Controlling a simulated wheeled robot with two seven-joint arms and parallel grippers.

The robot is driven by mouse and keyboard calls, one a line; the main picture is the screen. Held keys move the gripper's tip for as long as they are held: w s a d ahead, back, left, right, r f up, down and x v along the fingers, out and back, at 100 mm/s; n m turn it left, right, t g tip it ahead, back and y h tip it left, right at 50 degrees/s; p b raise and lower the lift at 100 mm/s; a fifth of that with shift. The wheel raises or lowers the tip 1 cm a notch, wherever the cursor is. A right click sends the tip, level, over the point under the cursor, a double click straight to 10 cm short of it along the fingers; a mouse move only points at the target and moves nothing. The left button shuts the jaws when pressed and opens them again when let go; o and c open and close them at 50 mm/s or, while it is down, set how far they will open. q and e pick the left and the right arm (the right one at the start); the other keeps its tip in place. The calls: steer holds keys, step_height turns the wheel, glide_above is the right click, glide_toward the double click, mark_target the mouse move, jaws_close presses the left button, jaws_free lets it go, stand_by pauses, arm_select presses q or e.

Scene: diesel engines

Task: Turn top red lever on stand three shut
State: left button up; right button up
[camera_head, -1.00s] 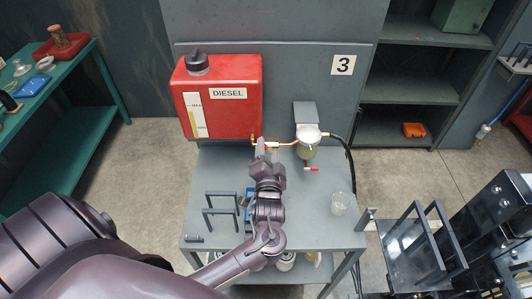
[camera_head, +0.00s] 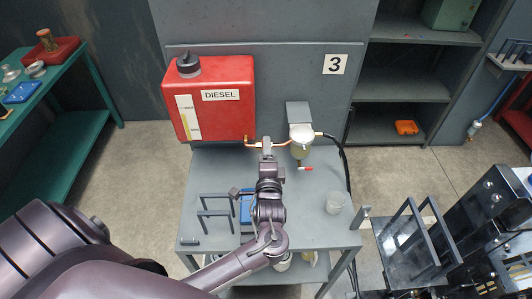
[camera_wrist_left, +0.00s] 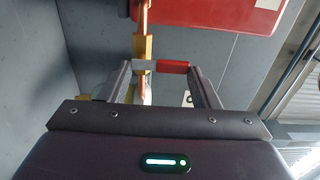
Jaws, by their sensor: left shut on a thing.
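Stand three, a grey table (camera_head: 300,225), has a red diesel tank (camera_head: 215,100) and a small glass-bowl filter (camera_head: 301,140) joined by a copper fuel pipe. The top red lever (camera_wrist_left: 172,67) sits on a brass valve on that pipe; in the wrist view it lies crosswise, its red end to the right. My left gripper (camera_head: 267,145) reaches the pipe between tank and filter and hides the lever in the head view. In the wrist view its fingers (camera_wrist_left: 160,78) are shut on the lever. A lower red lever (camera_head: 306,168) hangs under the filter, free. My right gripper is out of view.
Dark upright handles (camera_head: 214,212) and a blue item (camera_head: 246,205) lie left of my arm. A black hose runs down the right side. Dark metal machinery (camera_head: 420,245) stands at the lower right.

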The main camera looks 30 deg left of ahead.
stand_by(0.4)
arm_select(q)
steer(key=o, duration=1)
steer(key=shift+s+d, duration=0.1)
steer(key=b+v, duration=0.2)
steer(key=v, duration=0.5)
steer(key=shift+s+b, duration=0.25)
steer(key=shift+b, duration=0.1)
steer(key=shift+d, duration=0.15)
